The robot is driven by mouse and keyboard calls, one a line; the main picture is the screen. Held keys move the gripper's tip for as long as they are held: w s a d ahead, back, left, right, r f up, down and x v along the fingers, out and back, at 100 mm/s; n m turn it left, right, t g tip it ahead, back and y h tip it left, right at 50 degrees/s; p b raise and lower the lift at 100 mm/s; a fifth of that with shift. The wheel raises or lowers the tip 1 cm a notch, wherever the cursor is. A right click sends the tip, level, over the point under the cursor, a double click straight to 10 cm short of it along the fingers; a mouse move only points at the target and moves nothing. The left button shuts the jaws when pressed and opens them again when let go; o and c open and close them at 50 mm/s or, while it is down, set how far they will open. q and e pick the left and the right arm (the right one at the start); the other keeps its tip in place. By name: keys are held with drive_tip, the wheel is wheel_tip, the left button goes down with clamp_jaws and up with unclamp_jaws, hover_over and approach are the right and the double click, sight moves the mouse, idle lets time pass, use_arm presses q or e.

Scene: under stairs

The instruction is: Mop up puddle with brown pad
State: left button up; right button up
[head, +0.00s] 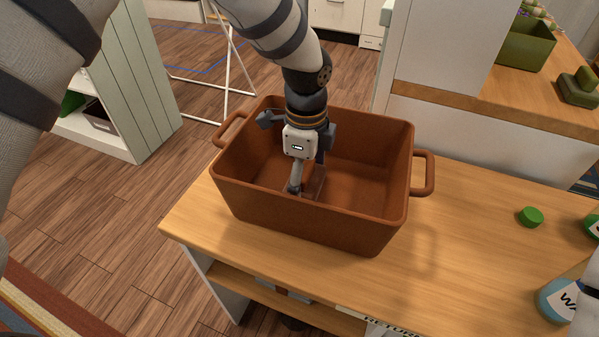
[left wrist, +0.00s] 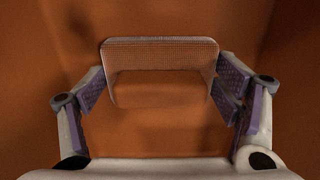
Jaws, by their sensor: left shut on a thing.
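My left gripper (head: 306,188) reaches down into a brown tub (head: 310,222) with two side handles, which stands on a wooden table. In the left wrist view, a brown pad (left wrist: 160,48) with a rounded, finely textured face sits between the fingers of my left gripper (left wrist: 160,95), which is shut on it. Brown surface of the tub surrounds it there. In the head view the fingers and the tub's near wall largely hide the pad. I cannot make out a puddle in either view. My right gripper's fingers are not in view.
Right of the tub, the table (head: 465,240) is mostly clear. A green cap (head: 530,217) and a blue bottle (head: 560,300) are at the right. A white cabinet wall with a wooden ledge (head: 545,110) stands behind. A pale green shelf (head: 130,80) is on the left.

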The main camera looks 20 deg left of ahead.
use_arm(q)
drive_tip(key=shift+d, duration=0.85)
wheel_tip(320, 180, up, 6)
drive_tip(key=shift+r+p, duration=0.2)
drive_tip(key=shift+p, duration=0.5)
wheel_tip(320, 180, up, 13)
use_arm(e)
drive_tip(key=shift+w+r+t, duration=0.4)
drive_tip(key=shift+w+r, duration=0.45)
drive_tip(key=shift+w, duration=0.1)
